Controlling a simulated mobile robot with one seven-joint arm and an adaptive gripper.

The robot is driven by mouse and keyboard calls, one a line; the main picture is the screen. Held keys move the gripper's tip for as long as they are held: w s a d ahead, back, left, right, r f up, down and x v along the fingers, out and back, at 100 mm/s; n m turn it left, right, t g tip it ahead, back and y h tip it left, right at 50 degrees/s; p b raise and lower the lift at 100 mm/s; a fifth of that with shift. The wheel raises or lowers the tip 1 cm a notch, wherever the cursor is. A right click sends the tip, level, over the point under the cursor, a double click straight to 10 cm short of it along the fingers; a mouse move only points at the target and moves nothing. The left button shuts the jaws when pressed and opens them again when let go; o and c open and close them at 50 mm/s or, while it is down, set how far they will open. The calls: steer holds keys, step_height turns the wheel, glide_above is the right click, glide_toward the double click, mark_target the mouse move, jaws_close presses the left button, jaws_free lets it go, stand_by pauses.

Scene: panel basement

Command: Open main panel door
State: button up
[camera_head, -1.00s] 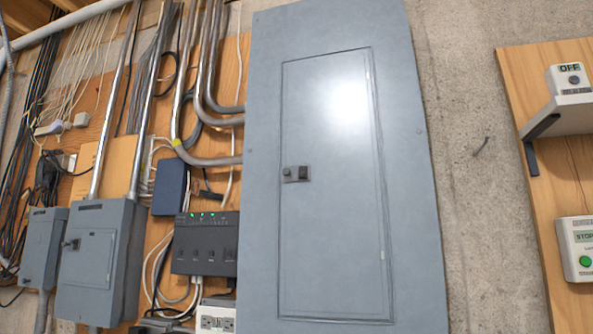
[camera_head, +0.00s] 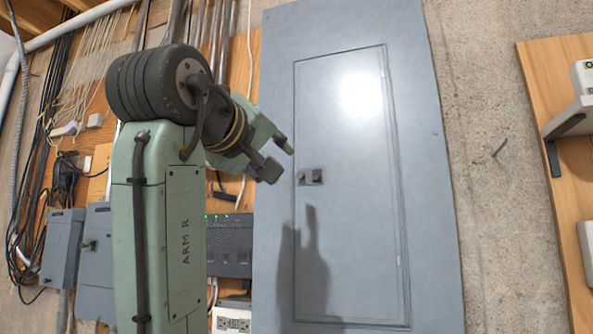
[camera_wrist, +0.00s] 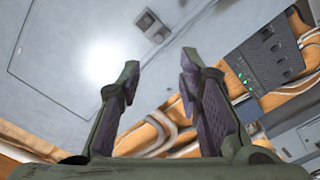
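The main panel door (camera_head: 345,240) is a tall grey rectangle set in a larger grey panel cover (camera_head: 430,270), and it looks closed. Its small dark latch (camera_head: 311,176) sits at the door's left edge, about mid-height. The door (camera_wrist: 75,85) and latch (camera_wrist: 150,26) also show in the wrist view, the latch beyond and between the fingertips. My gripper (camera_head: 279,158) is just left of and slightly above the latch, apart from it. In the wrist view my gripper (camera_wrist: 160,72) has its fingers spread with nothing between them.
A black box with green lights (camera_head: 230,245) and grey boxes (camera_head: 62,245) are on the wooden board at left, with pipes and cables. Bare concrete (camera_head: 480,200) lies between panel and shelf.

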mark_target(299, 175)
steer(key=p+x, duration=0.2)
steer(key=x, duration=0.3)
steer(key=p+x, duration=0.1)
steer(key=x, duration=0.3)
steer(key=shift+w+d+p, duration=0.25)
steer(key=shift+d+p, duration=0.05)
steer(key=shift+p, duration=0.05)
steer(key=shift+w+d+f, duration=0.15)
steer(key=shift+w, duration=0.35)
steer(key=shift+c, duration=0.4)
jaws_close()
